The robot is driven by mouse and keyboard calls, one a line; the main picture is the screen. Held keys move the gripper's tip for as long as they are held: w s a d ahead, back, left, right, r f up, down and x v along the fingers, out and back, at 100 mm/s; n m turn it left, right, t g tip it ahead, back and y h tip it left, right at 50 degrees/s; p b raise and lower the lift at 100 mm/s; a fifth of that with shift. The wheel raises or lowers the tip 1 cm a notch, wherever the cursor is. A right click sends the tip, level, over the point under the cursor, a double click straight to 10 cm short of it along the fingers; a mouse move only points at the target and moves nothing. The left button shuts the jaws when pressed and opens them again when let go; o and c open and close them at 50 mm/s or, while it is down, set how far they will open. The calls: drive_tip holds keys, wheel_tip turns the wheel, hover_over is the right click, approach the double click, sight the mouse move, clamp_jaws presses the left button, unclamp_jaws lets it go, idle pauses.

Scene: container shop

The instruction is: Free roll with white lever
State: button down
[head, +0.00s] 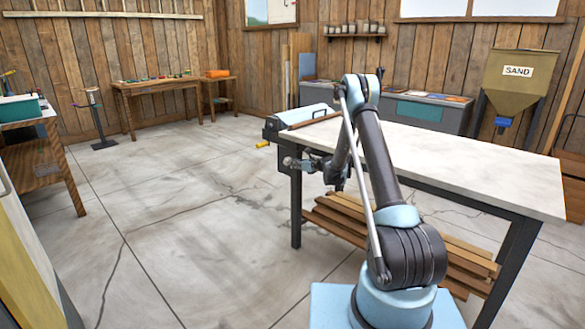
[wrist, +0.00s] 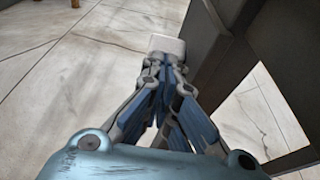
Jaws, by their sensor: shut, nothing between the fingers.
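A machine with a light blue top and grey sides (head: 285,123) sits at the far left end of the pale-topped workbench (head: 470,165). A yellow handle (head: 262,144) sticks out at its lower left. In the wrist view a whitish block (wrist: 168,44), perhaps the end of the white lever, lies just beyond my fingertips. My gripper (wrist: 164,68) is shut and empty close to it; I cannot tell whether they touch. In the head view my gripper (head: 288,162) is low beside the bench's left end, below the machine. The roll is not clearly visible.
A dark upright panel (wrist: 228,65) stands close right of my gripper. Planks (head: 445,255) lie under the bench, between dark legs (head: 296,210). Cracked concrete floor to the left is open. A side table (head: 50,165) and a sand hopper (head: 515,82) stand farther off.

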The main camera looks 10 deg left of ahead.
drive_tip(key=s+d, duration=0.8)
drive_tip(key=d, duration=0.2)
drive_tip(key=shift+s+d+r, duration=0.15)
drive_tip(key=shift+d+r, duration=0.05)
drive_tip(key=shift+d, duration=0.15)
